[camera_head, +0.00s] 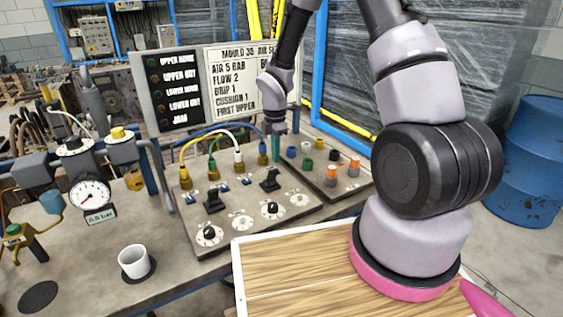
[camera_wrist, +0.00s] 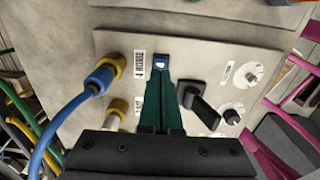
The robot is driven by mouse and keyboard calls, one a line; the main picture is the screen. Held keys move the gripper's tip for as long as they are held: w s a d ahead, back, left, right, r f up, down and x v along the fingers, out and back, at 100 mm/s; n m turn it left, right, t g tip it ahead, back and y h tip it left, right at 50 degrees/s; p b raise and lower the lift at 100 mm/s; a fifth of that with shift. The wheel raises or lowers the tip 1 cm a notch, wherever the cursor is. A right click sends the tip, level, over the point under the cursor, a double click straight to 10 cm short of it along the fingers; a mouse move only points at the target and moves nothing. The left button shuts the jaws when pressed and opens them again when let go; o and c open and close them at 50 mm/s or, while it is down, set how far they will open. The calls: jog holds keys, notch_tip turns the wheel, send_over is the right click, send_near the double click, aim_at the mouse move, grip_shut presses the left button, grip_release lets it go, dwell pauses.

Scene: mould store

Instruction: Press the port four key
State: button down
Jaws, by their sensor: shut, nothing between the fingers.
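In the wrist view the port four key is a small blue key (camera_wrist: 160,61) beside a label that starts with 4. My gripper (camera_wrist: 161,73) has green fingers, shut together and empty, with their tips at the key's near edge. I cannot tell whether they touch it. In the head view my gripper (camera_head: 276,158) points down at the back of the port panel (camera_head: 240,205), beside the blue hose's fitting (camera_head: 262,154). The port four key is not clearly visible there. Other blue keys (camera_head: 220,183) sit by the yellow, green and white hoses.
Black levers (camera_head: 270,181) and round dials (camera_head: 209,236) stand on the panel. A plate with coloured caps (camera_head: 332,175) lies right of it. A status board (camera_head: 215,88) stands behind. A white cup (camera_head: 134,262) and gauge (camera_head: 93,195) are at left.

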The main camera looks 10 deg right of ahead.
notch_tip(320, 180, up, 10)
dwell(0.4)
jog(key=shift+r, duration=0.2)
jog(key=s+d+r+m+t, duration=0.2)
jog(key=s+d+r+m, duration=0.15)
jog(key=r+m, duration=0.45)
jog(key=s+d+r+m+t, duration=0.1)
jog(key=s+d+r+m, duration=0.3)
jog(key=r, duration=0.6)
jog(key=s+r+m+t+y, duration=0.1)
jog(key=s+r+m+t, duration=0.1)
jog(key=s+r+m, duration=0.2)
jog(key=s+d+r+m+t+y, duration=0.1)
jog(key=s+r+m, duration=0.3)
jog(key=s+m, duration=0.5)
jog(key=shift+s+r+m+t, duration=0.3)
jog(key=shift+s+m+t, duration=0.15)
jog(key=shift+s, duration=0.4)
